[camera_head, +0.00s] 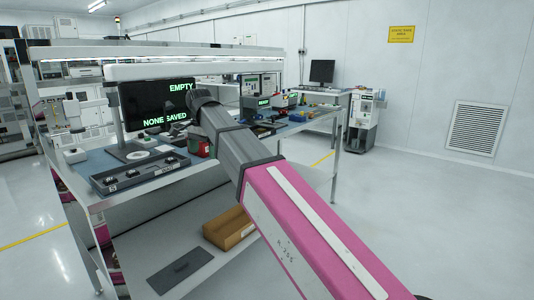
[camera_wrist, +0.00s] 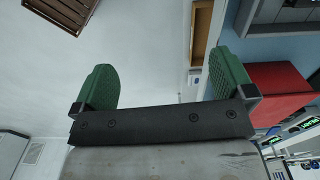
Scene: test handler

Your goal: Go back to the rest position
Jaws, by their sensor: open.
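My gripper (camera_wrist: 163,80) shows in the wrist view with its two green-padded fingers wide apart and nothing between them. In the head view my pink and grey arm reaches from the bottom right towards the workbench (camera_head: 95,193), its far end in front of the right side of a monitor (camera_head: 140,108). The gripper's fingers cannot be made out there. The monitor reads "EMPTY" and "NONE SAVED". A black test unit (camera_head: 140,173) lies on the bench's front left. In the wrist view a red object (camera_wrist: 277,88) is right of the right finger, apart from it.
A red container (camera_head: 200,147) stands on the bench close beside my arm. A cardboard box (camera_head: 228,231) and a dark flat panel (camera_head: 180,270) lie on the lower shelf. A grey machine (camera_head: 364,122) stands by the back wall. The floor on the right (camera_head: 440,210) is clear.

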